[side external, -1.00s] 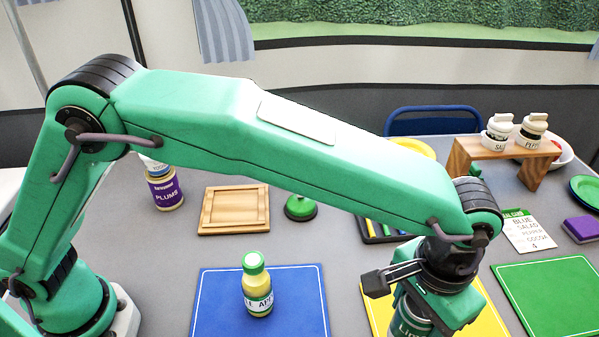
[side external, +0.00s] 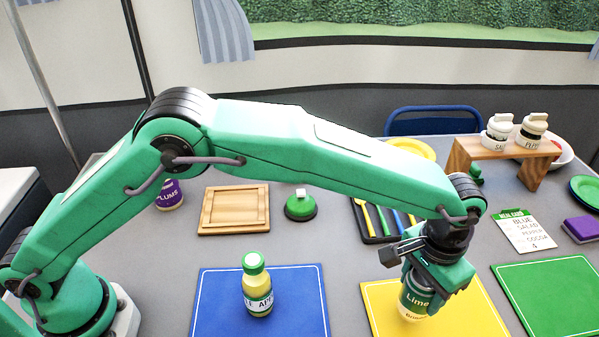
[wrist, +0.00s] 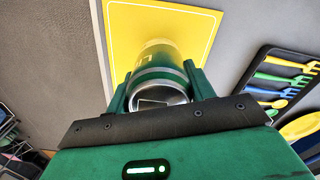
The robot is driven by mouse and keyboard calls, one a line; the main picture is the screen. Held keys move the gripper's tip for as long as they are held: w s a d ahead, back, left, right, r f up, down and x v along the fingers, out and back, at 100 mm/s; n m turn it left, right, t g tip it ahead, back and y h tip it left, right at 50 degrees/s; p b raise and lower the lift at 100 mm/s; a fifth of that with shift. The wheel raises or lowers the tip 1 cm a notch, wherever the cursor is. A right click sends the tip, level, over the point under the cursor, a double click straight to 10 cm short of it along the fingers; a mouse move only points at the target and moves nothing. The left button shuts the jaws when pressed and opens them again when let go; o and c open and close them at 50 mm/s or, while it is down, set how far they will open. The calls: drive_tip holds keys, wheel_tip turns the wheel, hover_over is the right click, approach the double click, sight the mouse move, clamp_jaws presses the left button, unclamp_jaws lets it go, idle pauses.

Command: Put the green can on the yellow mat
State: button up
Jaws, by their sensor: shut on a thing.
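My gripper (side external: 424,272) is shut on the green can (side external: 414,302), which has a "Lime" label and a pale yellow lower part. The can is upright or nearly so. It shows between the two fingers in the wrist view (wrist: 160,72), with its metal end facing the camera. The yellow mat (side external: 471,316) lies under and around the can in the side external view, and it also shows beyond the can in the wrist view (wrist: 190,22). I cannot tell whether the can's bottom touches the mat.
A blue mat (side external: 221,300) with a green-capped bottle (side external: 257,290) lies to the left. A green mat (side external: 550,290) lies to the right. Behind are a cutlery tray (side external: 372,233), a green round object (side external: 300,206), a wooden board (side external: 234,208) and a wooden stand (side external: 462,158).

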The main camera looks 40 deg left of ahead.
sight(416, 300)
drive_tip(key=shift+f, duration=1.75)
drive_tip(key=shift+f, duration=0.15)
drive_tip(key=o, duration=1.2)
wheel_tip(416, 300, up, 12)
drive_tip(key=shift+r, duration=0.2)
